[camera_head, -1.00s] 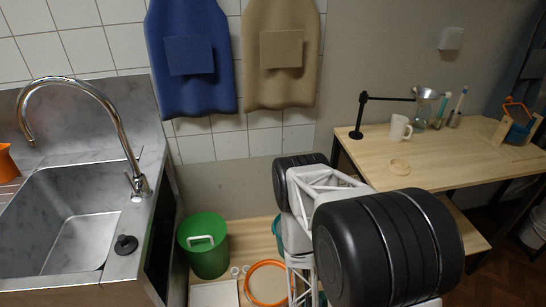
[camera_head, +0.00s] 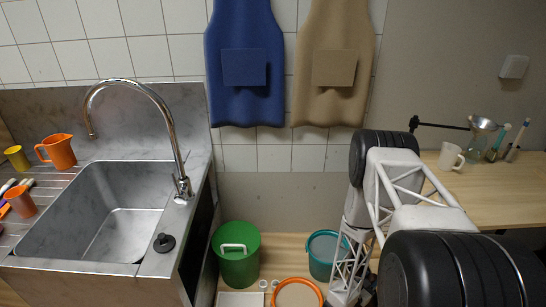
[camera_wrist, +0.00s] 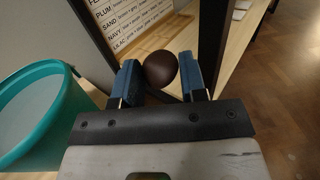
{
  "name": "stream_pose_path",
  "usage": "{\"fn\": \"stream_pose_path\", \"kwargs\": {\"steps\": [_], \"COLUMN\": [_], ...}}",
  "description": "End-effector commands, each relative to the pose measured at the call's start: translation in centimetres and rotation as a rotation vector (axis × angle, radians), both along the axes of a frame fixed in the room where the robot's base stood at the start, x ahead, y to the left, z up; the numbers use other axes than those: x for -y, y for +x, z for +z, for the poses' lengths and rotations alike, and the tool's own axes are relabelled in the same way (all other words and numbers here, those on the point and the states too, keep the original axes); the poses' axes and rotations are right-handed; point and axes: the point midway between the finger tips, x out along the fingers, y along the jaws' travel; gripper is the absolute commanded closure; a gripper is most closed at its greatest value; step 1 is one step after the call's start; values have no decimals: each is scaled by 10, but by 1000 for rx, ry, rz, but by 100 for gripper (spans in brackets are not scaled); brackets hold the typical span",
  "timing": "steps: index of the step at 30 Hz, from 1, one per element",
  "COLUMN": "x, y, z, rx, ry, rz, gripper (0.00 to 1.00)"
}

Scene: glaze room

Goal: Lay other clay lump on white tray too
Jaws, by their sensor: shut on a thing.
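My gripper (camera_wrist: 160,78) shows in the wrist view, its two blue-padded fingers shut on a dark brown round clay lump (camera_wrist: 160,66). The lump sits between the fingertips and is held clear of the floor. In the head view my gripper and the lump are hidden behind my arm or out of frame. A pale flat thing, probably the white tray (camera_head: 240,299), lies in front of the green bucket and is cut by the lower edge of the head view. I cannot tell what lies on it.
The teal bucket (camera_wrist: 40,115) is left of my gripper in the wrist view, with a printed sign (camera_wrist: 130,25) beyond. A sink (camera_head: 110,220) is at left.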

Motion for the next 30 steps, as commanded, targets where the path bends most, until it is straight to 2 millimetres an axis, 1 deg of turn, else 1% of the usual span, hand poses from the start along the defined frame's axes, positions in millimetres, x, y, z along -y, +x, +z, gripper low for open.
{"fn": "stream_pose_path", "kwargs": {"steps": [1,3,8,11,14,15,17,18,20,24,29,30], "x": [6,9,3,-6,-18,-24,-33,-40,-51,-76,-108,-116], "y": [9,23,58,83,112,125,144,157,175,216,257,266], "z": [7,14,32,46,62,70,83,92,106,140,183,194], "rx": [3,4,4,6,5,4,5,6,5,5,4,6], "ry": [-1,-1,0,-1,-1,-1,-1,-1,-1,-1,-2,-2], "rz": [-18,-26,5,42,91,112,145,170,205,287,382,406], "gripper": [84,84,84,84,84,84,84,84,84,84,84,84]}}
